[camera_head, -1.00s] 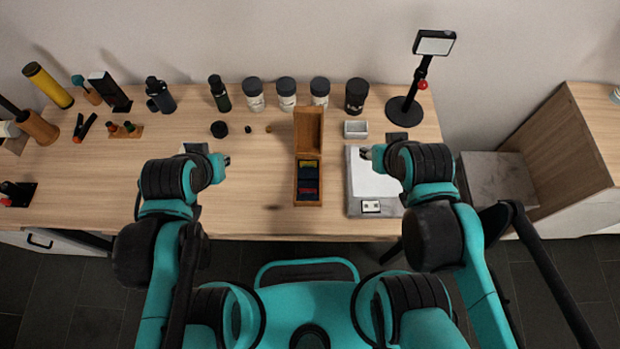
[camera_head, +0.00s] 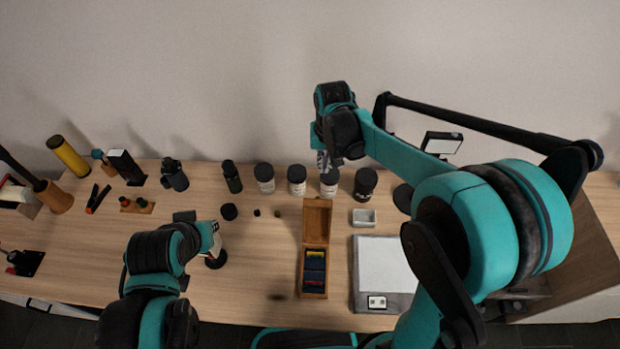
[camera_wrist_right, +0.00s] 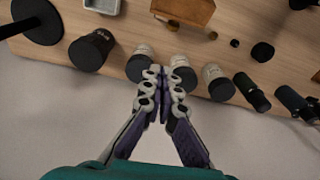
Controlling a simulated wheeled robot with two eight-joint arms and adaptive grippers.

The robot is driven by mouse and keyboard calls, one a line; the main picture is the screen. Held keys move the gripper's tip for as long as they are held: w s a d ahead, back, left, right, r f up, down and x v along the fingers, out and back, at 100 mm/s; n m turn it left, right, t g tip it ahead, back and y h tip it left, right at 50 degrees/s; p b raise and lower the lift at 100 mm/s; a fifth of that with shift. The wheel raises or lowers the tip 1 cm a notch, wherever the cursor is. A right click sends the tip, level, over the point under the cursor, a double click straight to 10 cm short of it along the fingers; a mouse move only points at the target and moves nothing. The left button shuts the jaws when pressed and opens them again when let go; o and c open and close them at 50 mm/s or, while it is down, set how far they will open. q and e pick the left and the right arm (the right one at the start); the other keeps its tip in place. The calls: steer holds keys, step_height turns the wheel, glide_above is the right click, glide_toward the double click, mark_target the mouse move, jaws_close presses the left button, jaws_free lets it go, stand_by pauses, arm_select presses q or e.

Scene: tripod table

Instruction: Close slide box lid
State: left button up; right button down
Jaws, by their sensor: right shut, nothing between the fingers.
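The wooden slide box (camera_head: 303,275) stands on the table right of centre, with colored slides inside. Its hinged wooden lid (camera_head: 317,220) stands open at the far side. The lid's edge also shows at the top of the right wrist view (camera_wrist_right: 183,10). My right gripper (camera_head: 324,162) is raised behind the lid, over the row of jars. It is shut and empty, its fingers together in the right wrist view (camera_wrist_right: 166,73). My left gripper (camera_head: 216,252) is low over the table left of the box; its fingers are too small and hidden to judge.
Several dark-capped jars (camera_head: 297,180) stand in a row behind the lid. A small grey tray (camera_head: 364,218) and a white-topped device (camera_head: 384,264) are right of the box. A lamp-like stand (camera_head: 442,144) is partly hidden by my right arm.

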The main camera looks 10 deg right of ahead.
step_height(320, 180, down, 11)
steer(key=w+a+b, duration=0.1)
steer(key=w+b, duration=0.2)
steer(key=s, duration=0.3)
steer(key=s+r, duration=0.1)
steer(key=shift+s+a, duration=0.2)
steer(key=shift+a, duration=0.2)
steer(key=shift+s, duration=0.15)
